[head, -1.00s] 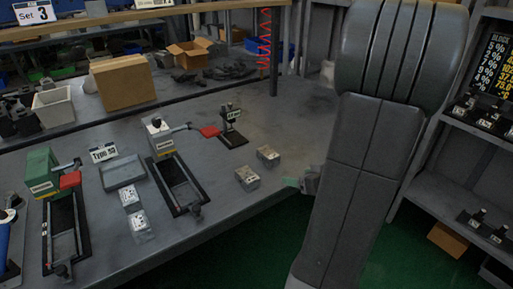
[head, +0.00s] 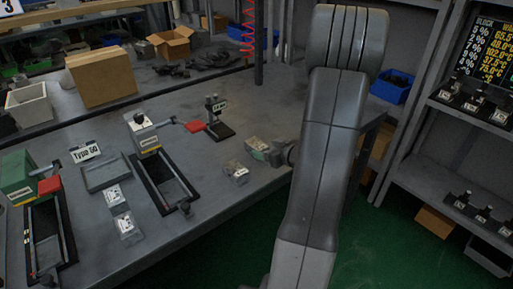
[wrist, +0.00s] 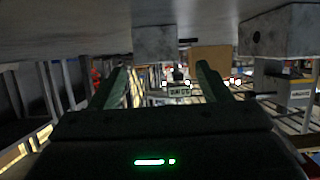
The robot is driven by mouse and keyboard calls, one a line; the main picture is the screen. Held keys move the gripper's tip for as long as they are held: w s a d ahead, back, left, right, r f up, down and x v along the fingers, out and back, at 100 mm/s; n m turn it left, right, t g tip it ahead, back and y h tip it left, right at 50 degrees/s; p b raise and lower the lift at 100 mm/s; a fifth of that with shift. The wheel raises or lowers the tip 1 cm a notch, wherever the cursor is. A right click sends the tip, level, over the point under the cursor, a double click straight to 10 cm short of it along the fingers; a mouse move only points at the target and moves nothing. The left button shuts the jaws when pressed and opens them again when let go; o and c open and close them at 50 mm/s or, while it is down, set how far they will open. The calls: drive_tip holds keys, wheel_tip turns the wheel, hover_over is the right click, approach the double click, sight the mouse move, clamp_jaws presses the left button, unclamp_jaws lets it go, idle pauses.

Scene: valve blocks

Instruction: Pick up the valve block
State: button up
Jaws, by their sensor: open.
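Several small grey valve blocks stand on the grey workbench (head: 200,105). One valve block (head: 256,144) is right at my gripper (head: 268,151), and another valve block (head: 237,173) stands nearer the bench's front edge. In the wrist view, which looks upside down, my gripper (wrist: 161,66) has its two green fingers apart with nothing gripped. A valve block (wrist: 155,42) lies in line with the gap between the fingertips. I cannot tell whether it is between them. Another block (wrist: 280,36) is off to the right there.
Two more blocks (head: 113,195) (head: 127,227) stand by a shallow grey tray (head: 105,175). A vise with a red handle (head: 152,150) and a black stand (head: 216,118) are left of my gripper. A cardboard box (head: 100,77) is farther back. Shelves (head: 450,130) stand at right.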

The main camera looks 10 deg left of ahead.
sight(262, 148)
drive_tip(key=shift+f+p+x, duration=0.1)
drive_tip(key=shift+p+x, duration=0.25)
drive_tip(key=shift+x, duration=0.8)
drive_tip(key=shift+f+p+x, duration=0.15)
drive_tip(key=shift+p+x, duration=0.2)
drive_tip(key=shift+x, duration=0.85)
drive_tip(key=shift+d, duration=0.15)
